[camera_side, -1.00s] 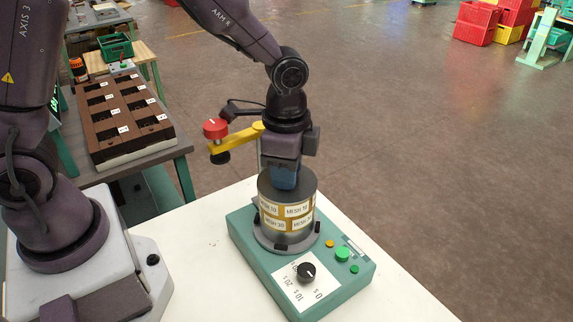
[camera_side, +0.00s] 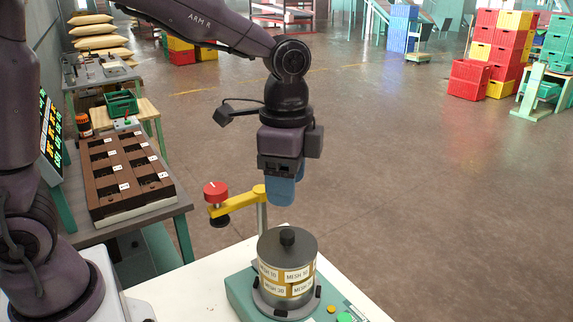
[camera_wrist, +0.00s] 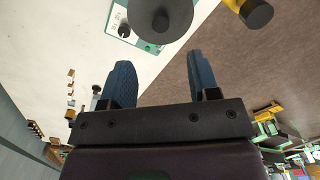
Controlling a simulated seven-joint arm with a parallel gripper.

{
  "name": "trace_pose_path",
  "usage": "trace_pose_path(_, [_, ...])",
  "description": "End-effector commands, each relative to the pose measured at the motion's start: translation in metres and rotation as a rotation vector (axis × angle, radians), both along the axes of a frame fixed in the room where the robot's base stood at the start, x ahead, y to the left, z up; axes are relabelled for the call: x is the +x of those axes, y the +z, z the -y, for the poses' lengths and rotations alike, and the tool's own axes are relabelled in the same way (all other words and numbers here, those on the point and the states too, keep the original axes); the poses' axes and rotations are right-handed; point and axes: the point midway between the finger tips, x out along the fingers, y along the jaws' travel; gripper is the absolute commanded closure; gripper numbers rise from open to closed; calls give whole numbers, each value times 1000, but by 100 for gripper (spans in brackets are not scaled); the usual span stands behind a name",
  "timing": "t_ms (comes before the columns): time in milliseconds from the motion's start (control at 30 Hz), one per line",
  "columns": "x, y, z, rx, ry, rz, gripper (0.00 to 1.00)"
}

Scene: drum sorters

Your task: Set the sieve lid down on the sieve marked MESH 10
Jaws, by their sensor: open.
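The dark grey sieve lid (camera_side: 270,246) with a black knob lies level on top of the sieve stack, touching the upper sieve marked MESH 10 (camera_side: 298,275). A sieve marked MESH 30 (camera_side: 274,289) sits under it. My gripper (camera_side: 282,195) is above the lid, clear of the knob, with empty blue fingers pointing down. In the wrist view my gripper (camera_wrist: 160,75) shows its two fingers apart, with the lid (camera_wrist: 185,12) and its knob at the top edge, partly cut off.
The stack stands on a green shaker base (camera_side: 240,292) on a white table. A yellow arm (camera_side: 238,201) with a red knob (camera_side: 215,190) is on a post just behind and left of the stack. A brown slotted rack (camera_side: 125,175) is on a bench at left.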

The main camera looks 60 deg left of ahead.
Motion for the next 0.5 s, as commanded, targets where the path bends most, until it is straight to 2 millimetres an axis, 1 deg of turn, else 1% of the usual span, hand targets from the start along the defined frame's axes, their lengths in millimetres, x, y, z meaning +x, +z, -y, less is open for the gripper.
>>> trace_pose_path(33, [1, 8, 0, -1, 0, 3, 45])
trace_pose_path(100, [1, 16, 0, -1, 1, 3, 45])
trace_pose_path(200, [0, 23, 0, -1, 1, 2, 45])
trace_pose_path(500, [0, 25, 0, -1, 1, -1, 45])
